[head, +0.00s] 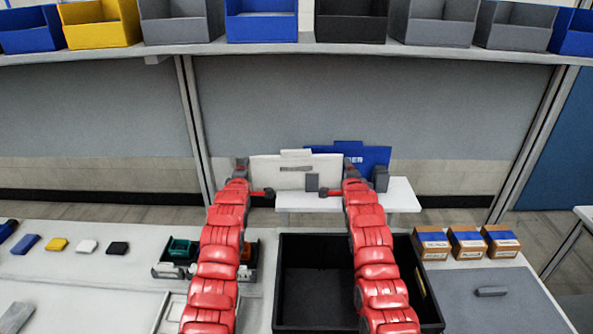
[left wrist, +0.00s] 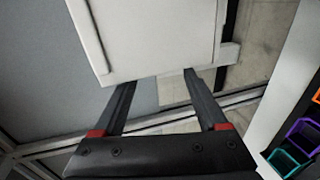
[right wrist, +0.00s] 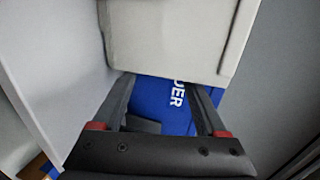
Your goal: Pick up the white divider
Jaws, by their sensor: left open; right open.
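The white divider (head: 270,172), an upright flat panel with a top tab and a slot, stands on a small white table behind the workbench. My left gripper (head: 256,182) is at its left edge and my right gripper (head: 338,182) at its right edge. Both are open. The white divider also shows beyond the open fingers in the left wrist view (left wrist: 150,35) and in the right wrist view (right wrist: 170,35). Its edge is close to the fingertips in both; I cannot tell whether they touch it.
A blue lettered divider (head: 370,155) stands behind to the right. The small white table (head: 403,193) holds grey blocks. On the bench are a black crate (head: 305,318), a small tray with coloured bins and several boxes (head: 432,243). A bin shelf (head: 290,47) runs above.

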